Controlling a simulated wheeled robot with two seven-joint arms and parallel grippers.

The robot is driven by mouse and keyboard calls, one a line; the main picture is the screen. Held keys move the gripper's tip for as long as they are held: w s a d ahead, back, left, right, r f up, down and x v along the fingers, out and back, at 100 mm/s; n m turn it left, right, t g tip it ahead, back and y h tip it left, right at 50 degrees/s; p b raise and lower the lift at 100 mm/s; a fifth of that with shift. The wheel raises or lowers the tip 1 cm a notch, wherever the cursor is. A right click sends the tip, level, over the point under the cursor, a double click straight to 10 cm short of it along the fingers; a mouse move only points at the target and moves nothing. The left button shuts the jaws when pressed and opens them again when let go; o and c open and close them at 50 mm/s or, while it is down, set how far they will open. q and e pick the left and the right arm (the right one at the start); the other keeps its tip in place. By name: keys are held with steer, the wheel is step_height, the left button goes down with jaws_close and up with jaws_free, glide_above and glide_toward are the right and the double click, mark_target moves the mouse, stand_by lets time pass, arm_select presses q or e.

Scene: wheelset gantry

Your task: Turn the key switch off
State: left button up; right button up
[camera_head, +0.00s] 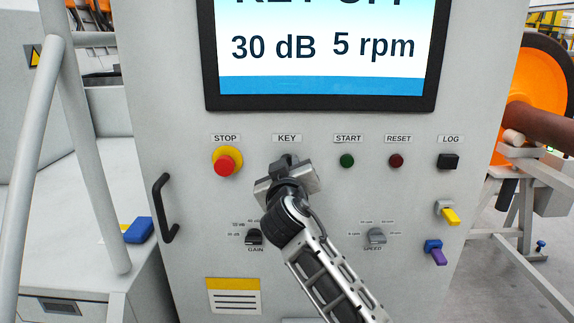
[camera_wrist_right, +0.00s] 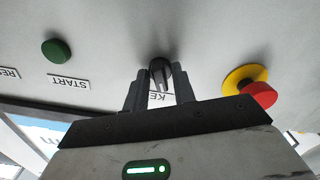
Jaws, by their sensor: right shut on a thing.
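The key switch (camera_wrist_right: 160,72) is a dark knob on the grey panel, under the KEY label (camera_head: 287,138). My right gripper (camera_wrist_right: 158,88) is shut on the knob, with one finger on each side of it in the right wrist view. In the head view my right gripper (camera_head: 286,164) hides most of the switch. The screen (camera_head: 320,48) above reads "30 dB" and "5 rpm"; a line above it is cut off at the top and seems to read "KEY OFF". My left gripper is not in view.
A red and yellow STOP button (camera_head: 226,161) is left of the key. A green START button (camera_head: 347,160), a dark red RESET button (camera_head: 396,160) and a black LOG button (camera_head: 447,161) are to the right. GAIN (camera_head: 254,236) and SPEED (camera_head: 376,236) knobs sit lower.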

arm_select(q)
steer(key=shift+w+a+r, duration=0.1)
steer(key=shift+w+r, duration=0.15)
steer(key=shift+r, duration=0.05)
arm_select(e)
steer(key=shift+n, duration=0.6)
steer(key=o, duration=0.7)
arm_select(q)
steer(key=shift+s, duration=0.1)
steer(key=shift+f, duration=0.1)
arm_select(e)
steer(key=shift+s, duration=0.1)
